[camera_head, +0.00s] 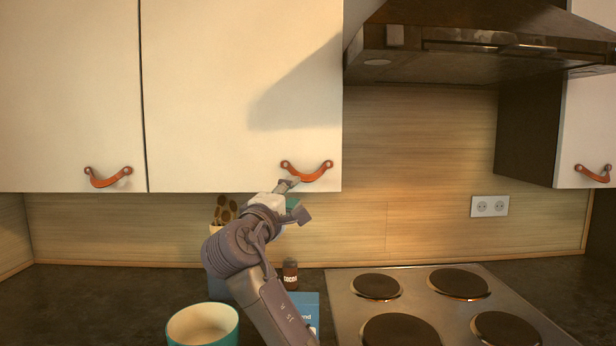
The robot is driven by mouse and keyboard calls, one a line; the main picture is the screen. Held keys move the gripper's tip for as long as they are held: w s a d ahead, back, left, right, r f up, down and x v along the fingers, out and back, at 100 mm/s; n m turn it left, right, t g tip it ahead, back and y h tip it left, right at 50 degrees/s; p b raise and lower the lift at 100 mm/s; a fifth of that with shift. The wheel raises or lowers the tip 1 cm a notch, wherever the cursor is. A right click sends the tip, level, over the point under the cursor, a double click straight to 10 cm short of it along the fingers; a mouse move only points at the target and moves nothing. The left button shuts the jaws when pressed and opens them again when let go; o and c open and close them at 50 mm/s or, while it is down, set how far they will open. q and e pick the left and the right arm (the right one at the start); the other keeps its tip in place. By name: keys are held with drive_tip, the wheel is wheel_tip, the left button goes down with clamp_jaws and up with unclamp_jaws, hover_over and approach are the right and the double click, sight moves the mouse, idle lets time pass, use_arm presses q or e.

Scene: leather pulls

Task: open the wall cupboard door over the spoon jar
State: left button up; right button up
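The white wall cupboard door (215,90) over the spoon jar is shut, flush with the door to its left. Its orange-brown leather pull (308,173) hangs near the lower right corner. My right gripper (297,199) is just below the left part of this pull, its fingers spread apart and empty. One fingertip is at or very near the pull's lower edge; I cannot tell if it touches. The spoon jar (215,229) with wooden spoons stands under the door, mostly hidden behind my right arm. My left gripper is not in view.
A hob (440,312) lies at right under a dark hood (470,50). Other cupboard doors have similar pulls (107,178).

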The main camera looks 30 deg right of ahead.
sight(307, 180)
drive_tip(key=x, duration=0.4)
drive_tip(key=shift+w+d+p, duration=0.1)
drive_tip(key=shift+d+p, duration=0.05)
drive_tip(key=shift+p, duration=0.2)
drive_tip(key=x, duration=0.4)
drive_tip(key=shift+p, duration=0.35)
drive_tip(key=shift+w+d, duration=0.45)
drive_tip(key=shift+d, duration=0.15)
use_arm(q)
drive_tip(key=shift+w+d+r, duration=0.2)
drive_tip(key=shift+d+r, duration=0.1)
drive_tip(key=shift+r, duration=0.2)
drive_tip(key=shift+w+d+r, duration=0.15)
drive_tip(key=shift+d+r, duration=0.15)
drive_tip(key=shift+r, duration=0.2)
use_arm(e)
drive_tip(key=shift+c, duration=0.4)
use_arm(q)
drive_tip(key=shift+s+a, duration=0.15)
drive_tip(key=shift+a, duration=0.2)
use_arm(e)
clamp_jaws()
